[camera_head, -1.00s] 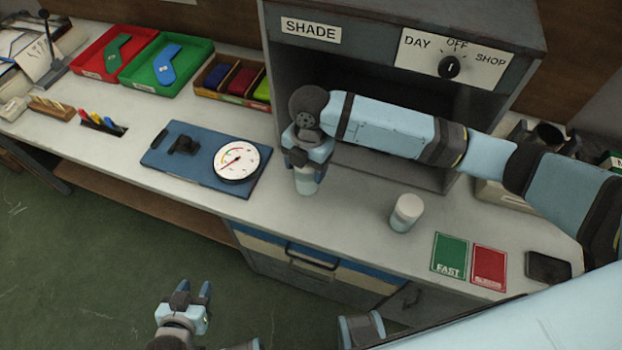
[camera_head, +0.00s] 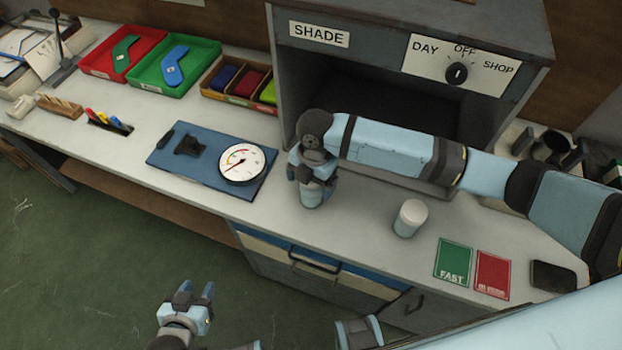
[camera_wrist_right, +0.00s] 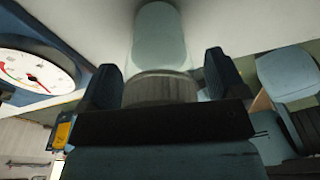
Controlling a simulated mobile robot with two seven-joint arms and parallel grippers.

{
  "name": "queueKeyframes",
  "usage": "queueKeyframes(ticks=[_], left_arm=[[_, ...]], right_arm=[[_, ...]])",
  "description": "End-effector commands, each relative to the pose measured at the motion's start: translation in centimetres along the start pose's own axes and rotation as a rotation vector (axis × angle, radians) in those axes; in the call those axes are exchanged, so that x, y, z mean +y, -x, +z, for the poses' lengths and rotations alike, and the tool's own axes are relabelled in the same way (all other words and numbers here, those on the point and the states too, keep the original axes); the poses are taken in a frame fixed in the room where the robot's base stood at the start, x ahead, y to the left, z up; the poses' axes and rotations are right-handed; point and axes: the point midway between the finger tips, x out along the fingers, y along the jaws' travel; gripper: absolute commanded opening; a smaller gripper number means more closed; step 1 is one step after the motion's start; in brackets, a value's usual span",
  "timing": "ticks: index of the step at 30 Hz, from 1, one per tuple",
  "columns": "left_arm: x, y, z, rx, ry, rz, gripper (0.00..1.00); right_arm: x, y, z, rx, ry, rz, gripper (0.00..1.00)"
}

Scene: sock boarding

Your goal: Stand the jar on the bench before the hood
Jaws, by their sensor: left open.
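A pale, glassy jar (camera_head: 311,195) is upright below my right gripper (camera_head: 316,183), on or just above the bench (camera_head: 365,222) before the hood (camera_head: 385,105). In the right wrist view the jar (camera_wrist_right: 160,35) shows with a dark grey ridged lid (camera_wrist_right: 160,88) between the fingers. The right gripper is shut on it. I cannot tell whether the jar's base touches the bench. A second jar (camera_head: 409,219) with a white lid stands on the bench to the right. My left gripper (camera_head: 197,291) is open and empty, low in front of the bench.
A blue board (camera_head: 180,165) with a round dial (camera_head: 241,164) lies left of the held jar. Green (camera_head: 453,262) and red (camera_head: 492,274) cards and a dark flat pad (camera_head: 553,276) lie at right. Trays (camera_head: 174,64) stand at the back left. Bare bench lies between the two jars.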

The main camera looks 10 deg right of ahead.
Motion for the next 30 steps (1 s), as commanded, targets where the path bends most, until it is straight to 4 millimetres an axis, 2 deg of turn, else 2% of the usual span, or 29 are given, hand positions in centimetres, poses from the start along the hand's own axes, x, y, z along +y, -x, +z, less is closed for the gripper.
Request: queueKeyframes(ticks=[8, 11, 21, 25, 30], left_arm=[[0.0, 0.0, 0.0, 0.000, 0.000, 0.000, 0.43], [0.0, 0.0, 0.1, 0.000, 0.000, 0.000, 0.43], [0.0, -0.2, 0.3, -0.001, 0.000, 0.000, 0.43], [0.0, -0.2, 0.3, -0.001, 0.000, -0.001, 0.43], [0.0, -0.2, 0.3, -0.001, 0.000, -0.001, 0.43]], right_arm=[[0.0, 0.8, 0.0, -0.001, 0.000, 0.001, 0.90], [0.1, 2.2, 0.1, -0.001, 0.001, 0.004, 0.90], [0.1, 9.3, 0.0, -0.001, 0.001, 0.003, 0.90], [0.1, 11.2, 0.0, 0.000, 0.000, 0.002, 0.90], [0.0, 12.2, 0.0, 0.000, 0.000, 0.000, 0.90]])
